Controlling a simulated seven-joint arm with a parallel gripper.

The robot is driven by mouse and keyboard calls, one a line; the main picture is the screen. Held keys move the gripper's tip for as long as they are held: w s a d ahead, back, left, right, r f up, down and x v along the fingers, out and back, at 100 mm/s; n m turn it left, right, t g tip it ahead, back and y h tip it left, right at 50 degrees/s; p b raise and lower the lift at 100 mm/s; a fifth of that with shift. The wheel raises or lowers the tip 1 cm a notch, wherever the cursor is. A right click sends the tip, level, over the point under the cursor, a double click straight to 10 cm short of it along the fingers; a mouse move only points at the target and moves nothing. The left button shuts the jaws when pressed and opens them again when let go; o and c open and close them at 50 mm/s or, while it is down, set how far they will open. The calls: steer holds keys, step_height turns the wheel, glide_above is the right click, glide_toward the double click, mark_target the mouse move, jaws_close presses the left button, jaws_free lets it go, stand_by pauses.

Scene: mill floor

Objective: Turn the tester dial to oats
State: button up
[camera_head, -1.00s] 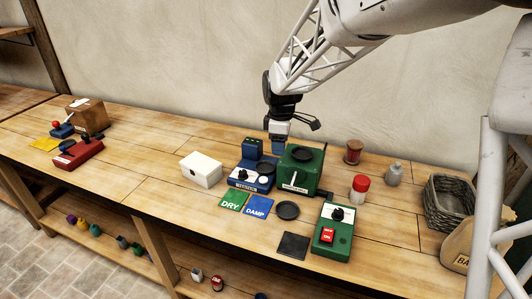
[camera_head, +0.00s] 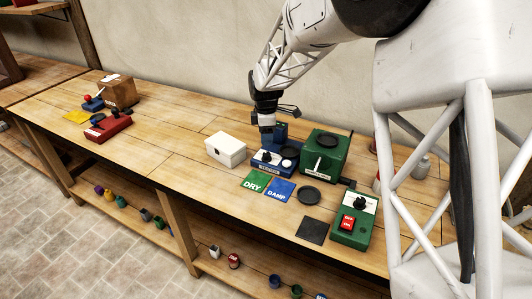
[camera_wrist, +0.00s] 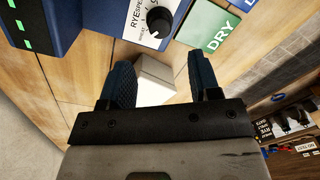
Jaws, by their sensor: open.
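The blue tester (camera_head: 275,166) stands on the bench between a white box and a green machine. A white mark is on the dial's lower edge. I see no oats mark, and the dial is too small to read in the head view.
A white box (camera_head: 226,148) is left of the tester; it also shows between my fingers (camera_wrist: 155,78). The green machine (camera_head: 325,150) is close on the right. Green DRY (camera_head: 256,182) and blue DAMP (camera_head: 280,190) cards lie in front. A green switch box (camera_head: 354,222) is further right.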

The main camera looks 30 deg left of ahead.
mark_target(266, 154)
steer(key=shift+s+f, duration=0.1)
steer(key=shift+f, duration=3.8)
steer(key=c, duration=0.9)
